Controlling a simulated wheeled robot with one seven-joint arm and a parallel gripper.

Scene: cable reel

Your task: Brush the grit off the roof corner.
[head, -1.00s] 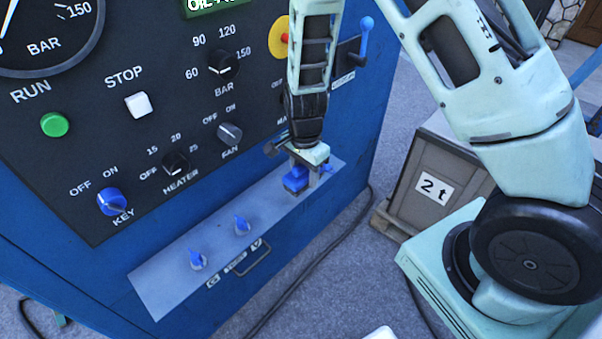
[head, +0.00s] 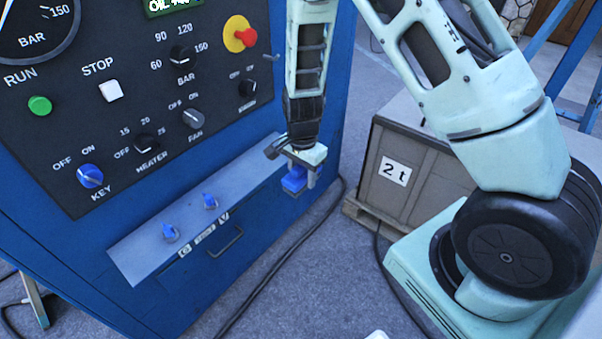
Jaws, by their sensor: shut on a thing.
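My gripper (head: 296,188) is shut on a blue block-like thing (head: 292,180) in the middle of the head view. It points down and holds the thing in the air, just past the right end of the grey ledge. I cannot tell from this view whether the blue thing is a brush; its underside is too small to make out. I see no roof corner and no grit in this view.
A blue machine with a black control panel (head: 130,118) stands at left. Its grey ledge (head: 140,254) bears two blue valve handles (head: 170,233). A crate marked 2 t (head: 425,178) stands on a pallet at right. A dark cable (head: 285,262) crosses the grey floor.

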